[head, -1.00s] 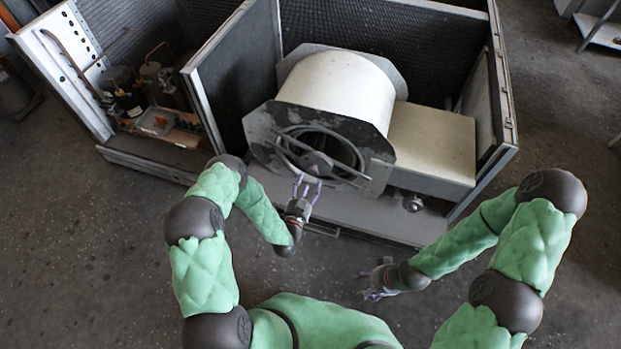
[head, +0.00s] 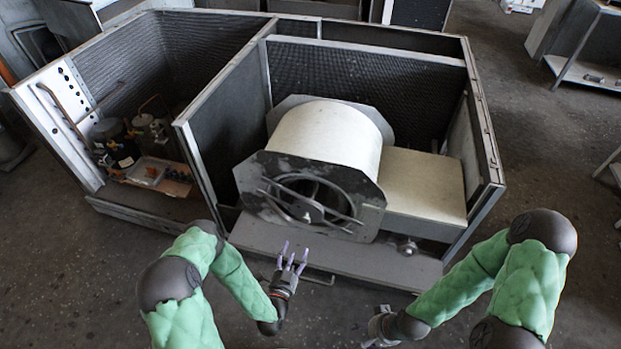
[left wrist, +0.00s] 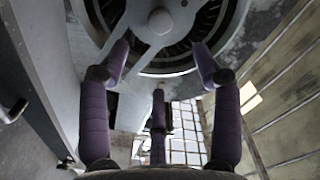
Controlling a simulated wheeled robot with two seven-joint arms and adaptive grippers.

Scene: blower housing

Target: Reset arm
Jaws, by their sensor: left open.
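The blower housing (head: 328,136), a cream drum between dark octagonal end plates, sits inside the open metal cabinet. Its round inlet with a central hub (head: 309,203) faces me. My left gripper (head: 291,256) is open and empty in front of the housing, its purple fingers pointing toward it. In the left wrist view the three spread fingers (left wrist: 160,80) have nothing between them, and the inlet hub (left wrist: 160,21) shows beyond, apart from them. My right gripper (head: 378,328) is low, near the bottom edge, in front of the cabinet; its fingers are too small and dark to read.
The cabinet's front ledge (head: 340,262) and its divider panel (head: 228,120) stand close to my left arm. A cream box (head: 425,185) adjoins the housing at right. Small compressor parts (head: 125,150) fill the left bay. The floor at right (head: 560,160) is clear.

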